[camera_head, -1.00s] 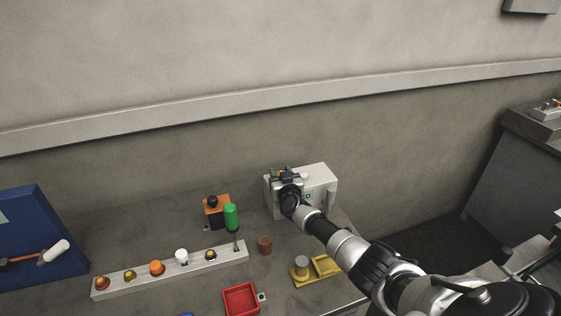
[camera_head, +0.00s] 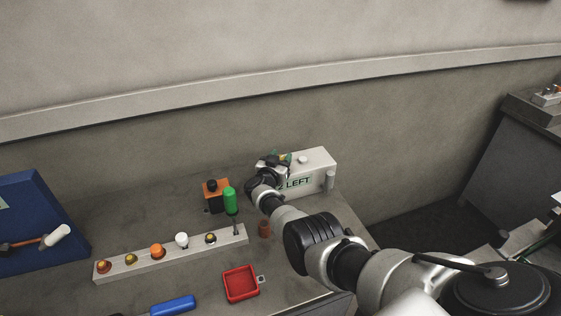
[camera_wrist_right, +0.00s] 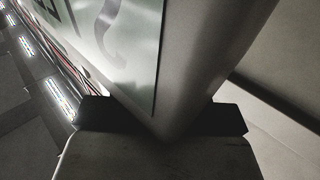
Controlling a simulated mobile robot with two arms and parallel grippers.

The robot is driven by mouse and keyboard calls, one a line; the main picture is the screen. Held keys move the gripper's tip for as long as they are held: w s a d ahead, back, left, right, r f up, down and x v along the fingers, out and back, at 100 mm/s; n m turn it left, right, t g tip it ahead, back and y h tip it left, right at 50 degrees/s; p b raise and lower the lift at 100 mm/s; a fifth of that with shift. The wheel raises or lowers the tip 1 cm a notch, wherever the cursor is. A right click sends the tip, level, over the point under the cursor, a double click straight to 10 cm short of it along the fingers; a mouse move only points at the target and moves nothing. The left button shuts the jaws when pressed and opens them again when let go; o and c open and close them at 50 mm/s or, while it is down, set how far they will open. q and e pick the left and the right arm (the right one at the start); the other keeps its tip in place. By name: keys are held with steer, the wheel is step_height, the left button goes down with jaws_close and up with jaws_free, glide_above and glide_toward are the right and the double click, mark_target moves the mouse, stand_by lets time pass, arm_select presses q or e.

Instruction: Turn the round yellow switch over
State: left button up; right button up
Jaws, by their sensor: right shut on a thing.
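A white box (camera_head: 312,177) with a label reading "LEFT" stands at the back right of the bench. In the right wrist view, the labelled box corner (camera_wrist_right: 185,70) is very close, with dark finger parts (camera_wrist_right: 165,120) on either side. The switch is hidden there. My left gripper is out of view.
An orange box with a black knob (camera_head: 213,193) and a green-handled tool (camera_head: 230,201) stand left of my gripper. A white rail (camera_head: 171,258) carries several knobs. A red tray (camera_head: 240,284) and blue object (camera_head: 172,306) lie in front. A blue panel (camera_head: 36,228) stands left.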

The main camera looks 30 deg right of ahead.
stand_by(0.5)
steer(key=o, duration=0.9)
step_height(320, 180, up, 4)
steer(key=p, duration=0.3)
steer(key=shift+r, duration=0.25)
steer(key=shift+s+d+r+p, duration=0.9)
steer(key=shift+s+r+p, duration=0.2)
steer(key=shift+s, duration=0.65)
steer(key=shift+s+d+r+p, duration=0.9)
steer(key=shift+s+r+p, duration=0.15)
steer(key=shift+s, duration=0.65)
steer(key=shift+s+d+r+p, duration=0.9)
steer(key=shift+s+r+p, duration=0.15)
steer(key=shift+s, duration=0.7)
